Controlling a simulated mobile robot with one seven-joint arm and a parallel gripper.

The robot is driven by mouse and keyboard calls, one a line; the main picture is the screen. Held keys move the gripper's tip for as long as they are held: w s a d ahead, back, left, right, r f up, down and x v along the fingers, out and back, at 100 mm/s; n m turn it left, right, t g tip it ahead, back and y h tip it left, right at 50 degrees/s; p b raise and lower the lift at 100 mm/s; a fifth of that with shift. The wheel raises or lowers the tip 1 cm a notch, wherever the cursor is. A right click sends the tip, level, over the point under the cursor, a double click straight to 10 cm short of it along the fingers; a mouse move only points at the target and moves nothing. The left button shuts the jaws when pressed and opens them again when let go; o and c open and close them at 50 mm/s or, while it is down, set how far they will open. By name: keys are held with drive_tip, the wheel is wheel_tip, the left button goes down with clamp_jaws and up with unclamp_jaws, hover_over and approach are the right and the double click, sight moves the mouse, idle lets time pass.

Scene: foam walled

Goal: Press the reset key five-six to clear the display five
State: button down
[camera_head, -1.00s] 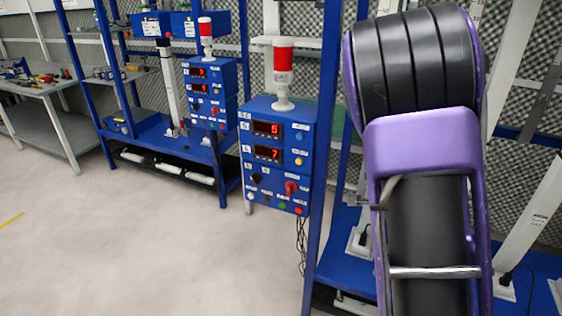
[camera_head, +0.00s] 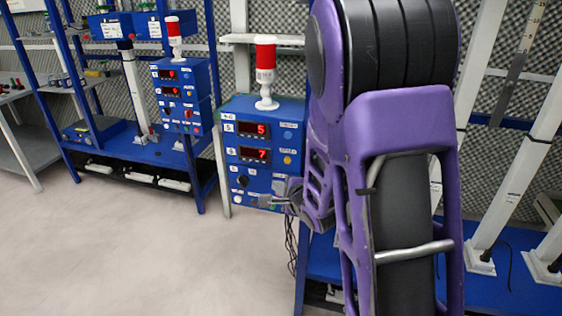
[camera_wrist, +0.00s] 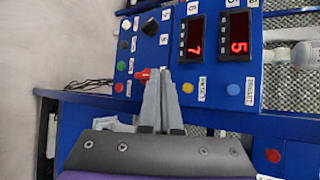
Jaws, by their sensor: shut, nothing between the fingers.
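The blue control box (camera_head: 227,173) stands on the rack with two red displays. The upper display (camera_head: 254,129) reads 5 and the lower display (camera_head: 255,154) reads 7; they also show sideways in the wrist view, as 5 (camera_wrist: 238,35) and 7 (camera_wrist: 194,36). A blue button (camera_head: 287,135) sits beside the upper display and a yellow button (camera_head: 287,160) beside the lower one. Both show in the wrist view, blue (camera_wrist: 232,88) and yellow (camera_wrist: 187,87). Key numbers are too small to read. My gripper (camera_head: 262,201) is shut and empty, before the box's lower part; its fingertips (camera_wrist: 166,72) overlap the red switch's edge.
The red switch (camera_wrist: 142,74), a black knob (camera_wrist: 124,44) and small coloured buttons lie lower on the panel. A red-and-white beacon (camera_head: 266,72) stands on the box. A second blue box (camera_head: 183,100) stands further left. The floor at left is clear.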

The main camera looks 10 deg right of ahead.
drive_tip(key=shift+d, duration=0.1)
drive_tip(key=shift+w+d+p, duration=0.3)
drive_tip(key=shift+w+d, duration=0.35)
drive_tip(key=shift+w, duration=0.65)
drive_tip(key=shift+w+d+p, duration=0.25)
drive_tip(key=shift+w+d, duration=0.45)
drive_tip(key=shift+w, duration=0.55)
drive_tip(key=shift+w+d+p, duration=0.3)
drive_tip(key=shift+w+d, duration=0.35)
drive_tip(key=shift+w, duration=0.65)
drive_tip(key=shift+w, duration=0.1)
drive_tip(key=shift+w+d, duration=0.2)
drive_tip(key=shift+w, duration=0.1)
drive_tip(key=shift+w+d+p, duration=0.2)
drive_tip(key=shift+w+p, duration=0.2)
drive_tip(key=shift+p, duration=0.05)
drive_tip(key=shift+s, duration=0.1)
drive_tip(key=shift+s+a, duration=0.4)
drive_tip(key=shift+s, duration=0.3)
drive_tip(key=shift+s+a+b, duration=0.15)
drive_tip(key=shift+s+a, duration=0.25)
drive_tip(key=shift+s, duration=0.35)
drive_tip(key=shift+s+a+b, duration=0.15)
drive_tip(key=shift+s+a, duration=0.2)
drive_tip(key=shift+s, duration=0.35)
drive_tip(key=shift+s+a+b, duration=0.15)
drive_tip(key=shift+s+a, duration=0.25)
drive_tip(key=shift+s, duration=0.35)
